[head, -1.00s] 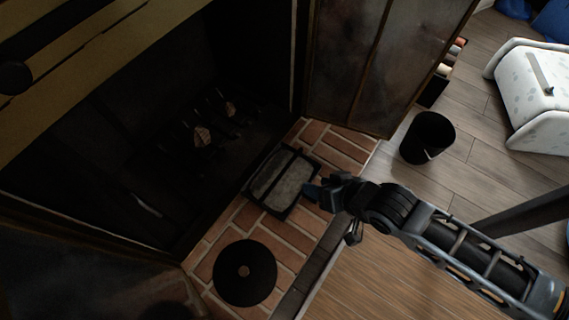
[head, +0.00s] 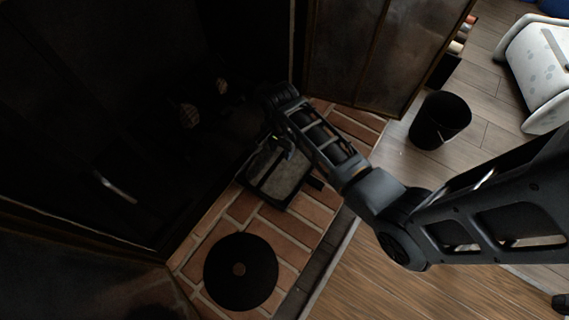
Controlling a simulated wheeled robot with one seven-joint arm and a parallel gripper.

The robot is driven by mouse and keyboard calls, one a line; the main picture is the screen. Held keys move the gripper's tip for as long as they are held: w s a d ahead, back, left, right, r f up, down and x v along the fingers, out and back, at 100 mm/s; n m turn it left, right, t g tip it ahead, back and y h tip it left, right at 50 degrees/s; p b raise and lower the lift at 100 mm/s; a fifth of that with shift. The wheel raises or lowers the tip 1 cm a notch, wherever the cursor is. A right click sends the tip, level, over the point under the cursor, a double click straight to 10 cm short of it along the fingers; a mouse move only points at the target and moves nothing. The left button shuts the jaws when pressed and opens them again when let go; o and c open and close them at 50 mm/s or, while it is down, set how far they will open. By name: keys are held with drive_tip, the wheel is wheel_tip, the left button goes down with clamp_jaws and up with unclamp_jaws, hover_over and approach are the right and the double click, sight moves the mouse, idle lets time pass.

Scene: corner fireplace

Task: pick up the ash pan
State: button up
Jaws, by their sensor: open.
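The ash pan (head: 267,177) is a dark rectangular tray with grey ash in it. It lies on the brick hearth at the mouth of the fireplace. My gripper (head: 281,147) is over the far part of the pan, with my arm reaching in from the right and bending down there. It is open, and nothing shows held in it. The fingertips are dark and small, so I cannot tell whether they touch the pan. My wrist hides the pan's far right corner.
A round black disc (head: 240,271) lies on the bricks in front. An open metal door panel (head: 366,50) stands behind on the right. A black bucket (head: 440,120) stands on the wood floor. The firebox on the left is very dark.

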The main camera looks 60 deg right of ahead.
sight(282, 156)
wheel_tip(282, 156, down, 6)
drive_tip(key=b, duration=0.3)
drive_tip(key=shift+a+f, duration=0.1)
drive_tip(key=shift+s, duration=0.1)
clamp_jaws()
